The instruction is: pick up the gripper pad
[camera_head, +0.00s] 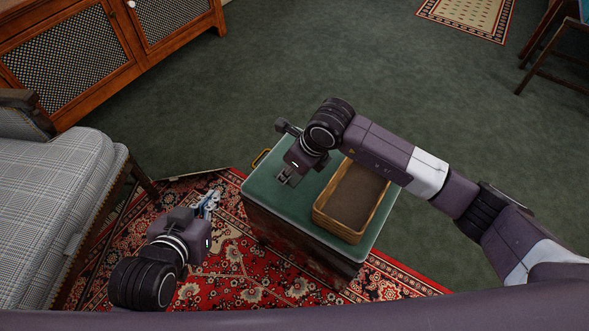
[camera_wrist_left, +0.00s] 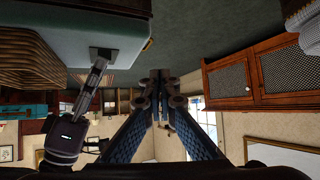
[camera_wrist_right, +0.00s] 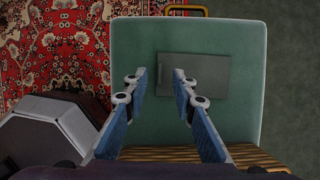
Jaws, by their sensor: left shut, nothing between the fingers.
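The gripper pad, a thin dark grey rectangle (camera_wrist_right: 210,78), lies flat on the green top of a low box-like stand (camera_wrist_right: 235,120). It also shows as a dark patch in the left wrist view (camera_wrist_left: 104,54). My right gripper (camera_wrist_right: 160,76) is open and empty, its fingertips over or just beside the pad's left edge; I cannot tell whether they touch it. In the head view my right gripper (camera_head: 288,179) hides most of the pad. My left gripper (camera_head: 213,198) is shut and empty, over the rug left of the stand.
A wicker basket (camera_head: 324,224) stands on the green top beside the pad. A yellow handle (camera_head: 261,157) shows at the stand's left edge. A checked armchair (camera_head: 50,190) is at left, a wooden cabinet (camera_head: 75,62) behind it.

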